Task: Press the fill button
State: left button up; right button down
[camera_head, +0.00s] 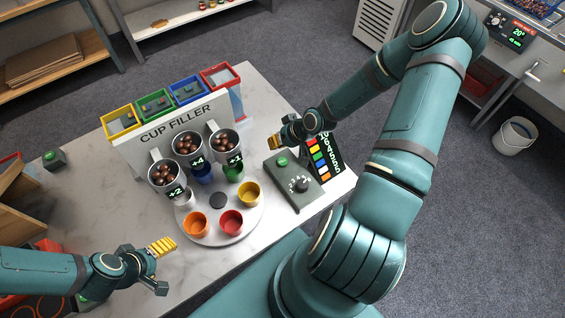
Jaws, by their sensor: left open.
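The control box (297,183) is dark grey, with a round green button (281,162) near its far end and a black dial (302,185) with markings. It stands at the right of the cup filler (175,137). My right gripper (279,141) is just beyond the green button, with one yellow fingertip showing; it looks apart from the button, and its opening is hidden. My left gripper (165,267) is open and empty over the table's front left, left of the round tray (222,238).
Orange (195,223), red (231,222) and yellow (248,194) cups stand on the tray, with blue and green ones under the metal cups. A colour-chart board (322,158) stands behind the control box. Another green-button box (54,158) sits at the table's left. Bare tabletop lies left of the tray.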

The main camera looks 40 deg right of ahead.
pick_arm(q)
notch_tip(320, 180, down, 6)
jog(key=b, duration=0.4)
jog(key=shift+w+d+r, duration=0.1)
pick_arm(e)
send_over(278, 161)
notch_tip(278, 161, down, 6)
jog(key=shift+r, duration=0.15)
pick_arm(q)
jog(key=shift+f+b, duration=0.5)
jog(key=shift+b, duration=0.15)
pick_arm(e)
jog(key=shift+f, duration=0.6)
pick_arm(q)
jog(key=shift+f, duration=0.1)
pick_arm(e)
jog(key=shift+f, duration=0.2)
pick_arm(q)
jog(key=shift+f, duration=0.1)
pick_arm(e)
jog(key=shift+f, duration=0.25)
